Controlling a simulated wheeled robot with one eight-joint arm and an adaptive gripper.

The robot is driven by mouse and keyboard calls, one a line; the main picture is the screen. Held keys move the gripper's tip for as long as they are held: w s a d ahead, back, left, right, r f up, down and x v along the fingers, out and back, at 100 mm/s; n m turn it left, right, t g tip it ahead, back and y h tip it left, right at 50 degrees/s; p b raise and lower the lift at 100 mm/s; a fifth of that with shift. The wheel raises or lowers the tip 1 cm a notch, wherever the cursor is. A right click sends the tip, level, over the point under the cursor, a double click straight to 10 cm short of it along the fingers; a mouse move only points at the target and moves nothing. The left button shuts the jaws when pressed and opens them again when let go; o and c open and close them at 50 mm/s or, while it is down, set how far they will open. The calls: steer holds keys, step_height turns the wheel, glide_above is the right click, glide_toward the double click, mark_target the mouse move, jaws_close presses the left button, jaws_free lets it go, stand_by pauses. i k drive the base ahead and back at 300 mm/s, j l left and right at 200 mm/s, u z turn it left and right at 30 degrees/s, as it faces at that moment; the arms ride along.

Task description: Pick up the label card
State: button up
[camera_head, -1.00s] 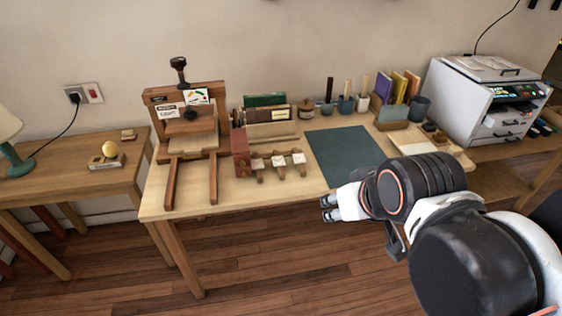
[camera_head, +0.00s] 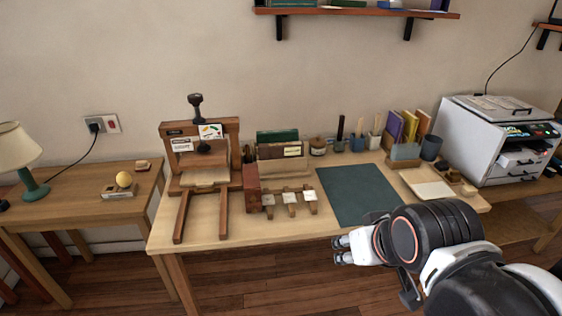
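I cannot tell for certain which thing is the label card. A small white card with dark print (camera_head: 182,145) is on the left of the wooden press (camera_head: 228,185), and a card with coloured marks (camera_head: 210,131) is at its upper right. Several small white pieces (camera_head: 291,198) sit on wooden holders in front of the books. My gripper (camera_head: 342,250) is at the front edge of the table, right of the press and well apart from these cards. Its two fingers point left with nothing visible between them; their opening is too small to judge.
A dark green mat (camera_head: 355,195) lies bare on the worktable (camera_head: 215,235). Brush pots, books and a pale tray (camera_head: 432,189) stand behind and right. A printer (camera_head: 495,140) is at far right.

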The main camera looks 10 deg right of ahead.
mark_target(288, 198)
steer(key=i+j, duration=0.1)
steer(key=i, duration=0.4)
steer(key=i+j, duration=0.15)
steer(key=i, duration=0.35)
